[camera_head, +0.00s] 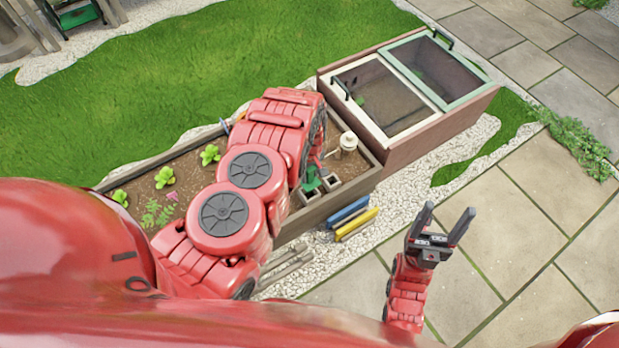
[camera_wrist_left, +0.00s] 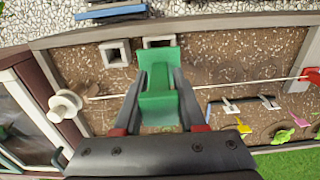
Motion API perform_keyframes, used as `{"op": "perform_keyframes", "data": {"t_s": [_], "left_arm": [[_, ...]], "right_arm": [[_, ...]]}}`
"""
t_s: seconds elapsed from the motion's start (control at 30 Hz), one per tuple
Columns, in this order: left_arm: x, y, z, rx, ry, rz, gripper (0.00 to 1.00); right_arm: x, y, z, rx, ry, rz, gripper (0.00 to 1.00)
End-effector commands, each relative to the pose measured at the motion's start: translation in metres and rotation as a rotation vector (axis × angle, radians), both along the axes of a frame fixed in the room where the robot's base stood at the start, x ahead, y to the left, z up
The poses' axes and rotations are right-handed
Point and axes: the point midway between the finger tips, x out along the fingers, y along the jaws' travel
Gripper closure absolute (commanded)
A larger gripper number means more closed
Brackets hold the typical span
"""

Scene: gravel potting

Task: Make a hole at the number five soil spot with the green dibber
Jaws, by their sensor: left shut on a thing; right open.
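My left gripper (camera_wrist_left: 159,78) is shut on a green tool (camera_wrist_left: 158,100), the green dibber by its colour, and holds it over the brown soil (camera_wrist_left: 205,72) of the planter bed. In the head view the green tool (camera_head: 311,181) shows beside my red left arm, near the bed's right end; the arm hides most of the gripper. The tool's tip is hidden, so I cannot tell whether it touches the soil. No number five mark is readable. My right gripper (camera_head: 440,232) is open and empty above the paving, in front of the bed.
Grey square blocks (camera_wrist_left: 116,52) and a cream knobbed object (camera_head: 348,142) are near the dibber. Seedlings (camera_head: 164,177) grow at the bed's left. A glass-topped cold frame (camera_head: 400,90) adjoins the right end. Blue and yellow bars (camera_head: 356,224) lie on the gravel in front.

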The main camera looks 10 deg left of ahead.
Motion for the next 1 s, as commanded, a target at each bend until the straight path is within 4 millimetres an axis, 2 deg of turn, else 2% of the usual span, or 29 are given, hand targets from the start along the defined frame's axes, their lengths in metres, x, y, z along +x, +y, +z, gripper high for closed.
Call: {"op": "perform_keyframes", "data": {"t_s": [0.1,0.3,0.7,1.0], "left_arm": [[0.000,-0.001,0.019,-0.001,0.001,-0.002,1.00],[0.002,0.006,0.031,0.000,0.000,0.002,1.00],[0.024,0.068,0.026,0.001,0.001,0.017,1.00],[0.026,0.097,0.022,0.000,0.001,0.011,1.00]], "right_arm": [[0.000,0.000,0.008,0.000,0.000,0.000,0.33],[0.000,0.000,0.013,0.000,0.000,0.000,0.33],[0.000,0.000,0.038,0.000,0.000,0.000,0.33],[0.000,0.000,0.056,0.000,0.000,0.000,0.33]]}}
